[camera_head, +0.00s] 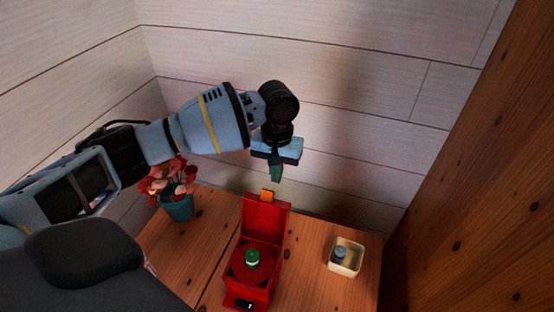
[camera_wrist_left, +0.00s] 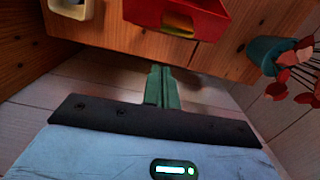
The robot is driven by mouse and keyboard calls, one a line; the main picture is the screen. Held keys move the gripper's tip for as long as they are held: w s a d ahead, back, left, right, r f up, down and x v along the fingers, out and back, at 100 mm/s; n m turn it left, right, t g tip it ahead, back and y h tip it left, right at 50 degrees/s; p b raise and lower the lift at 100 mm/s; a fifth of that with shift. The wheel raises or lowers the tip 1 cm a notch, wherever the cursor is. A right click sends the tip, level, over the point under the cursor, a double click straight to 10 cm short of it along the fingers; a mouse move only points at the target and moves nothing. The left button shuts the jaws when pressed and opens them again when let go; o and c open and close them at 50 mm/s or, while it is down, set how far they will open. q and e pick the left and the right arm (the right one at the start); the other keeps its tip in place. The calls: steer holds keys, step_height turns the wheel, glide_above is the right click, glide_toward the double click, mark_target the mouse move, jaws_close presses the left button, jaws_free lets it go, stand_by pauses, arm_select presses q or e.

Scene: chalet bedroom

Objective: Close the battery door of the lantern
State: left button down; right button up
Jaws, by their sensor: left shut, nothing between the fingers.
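The red lantern (camera_head: 262,292) lies on the wooden table in the head view, with a round green-and-white piece (camera_head: 252,258) in its middle. Its red battery door (camera_head: 265,217) stands open and upright at the far side, with an orange tab (camera_head: 267,196) on its top edge. My left gripper (camera_head: 275,174) is shut and empty, pointing down, just above and behind the door, apart from it. In the left wrist view the shut fingers (camera_wrist_left: 162,88) point toward the red door (camera_wrist_left: 205,18), with a gap between. My right gripper is not in view.
A cream open box (camera_head: 347,269) holding a small grey cylinder (camera_head: 340,253) stands right of the lantern. A plant with red leaves in a teal pot (camera_head: 179,208) stands at the left. White plank walls rise behind; a wooden panel (camera_head: 480,190) bounds the right.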

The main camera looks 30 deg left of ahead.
arm_select(q)
steer(key=shift+s+d+r, duration=0.1)
steer(key=shift+s+d, duration=0.15)
steer(key=shift+s, duration=0.65)
steer(key=shift+s+d+r, duration=0.1)
steer(key=shift+s+d, duration=0.15)
steer(key=shift+s, duration=0.65)
